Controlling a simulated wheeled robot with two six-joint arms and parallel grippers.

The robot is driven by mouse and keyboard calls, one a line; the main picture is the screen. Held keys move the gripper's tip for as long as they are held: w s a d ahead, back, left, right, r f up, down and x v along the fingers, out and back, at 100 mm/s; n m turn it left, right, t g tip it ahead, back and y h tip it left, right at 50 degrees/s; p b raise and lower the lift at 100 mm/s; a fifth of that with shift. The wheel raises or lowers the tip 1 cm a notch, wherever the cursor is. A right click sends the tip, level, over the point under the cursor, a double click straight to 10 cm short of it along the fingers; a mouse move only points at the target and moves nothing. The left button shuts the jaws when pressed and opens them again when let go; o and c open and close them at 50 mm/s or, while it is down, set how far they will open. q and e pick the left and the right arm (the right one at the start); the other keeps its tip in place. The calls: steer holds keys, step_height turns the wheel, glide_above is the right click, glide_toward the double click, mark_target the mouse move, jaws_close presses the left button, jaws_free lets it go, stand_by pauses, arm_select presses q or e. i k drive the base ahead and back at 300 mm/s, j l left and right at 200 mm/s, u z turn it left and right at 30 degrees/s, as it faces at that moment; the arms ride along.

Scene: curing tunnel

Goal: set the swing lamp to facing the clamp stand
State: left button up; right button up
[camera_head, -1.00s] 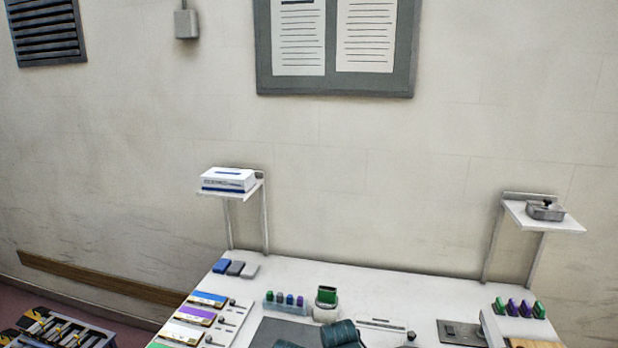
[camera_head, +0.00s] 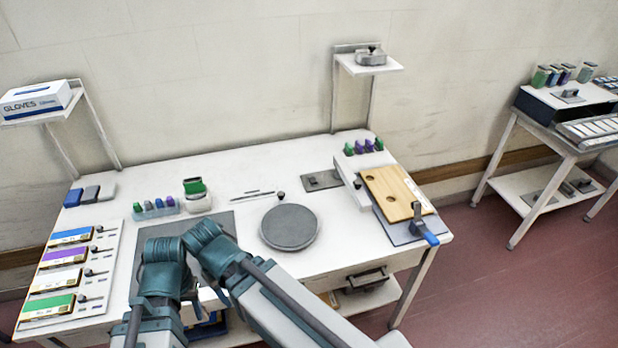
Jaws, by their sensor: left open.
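I cannot make out the swing lamp for certain. A grey round disc (camera_head: 289,228) with a small dark knob at its back edge lies on the white table (camera_head: 225,190). A wooden board (camera_head: 393,193) with a blue-handled clamp (camera_head: 424,226) at its front corner is at the table's right end; I cannot tell whether this is the clamp stand. My teal and grey left arm (camera_head: 205,237) is folded over the table's front, left of the disc and apart from it. Its jaws are hard to make out; nothing is seen held. My right gripper does not show.
A glove box (camera_head: 38,98) stands on a raised shelf at left, and a small metal box (camera_head: 370,57) on another at the back. Coloured blocks on panels (camera_head: 65,283) line the left side. A second bench (camera_head: 540,110) is at right. Red floor (camera_head: 490,290) is open between.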

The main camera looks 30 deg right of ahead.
mark_target(351, 178)
steer(key=z, duration=1.35)
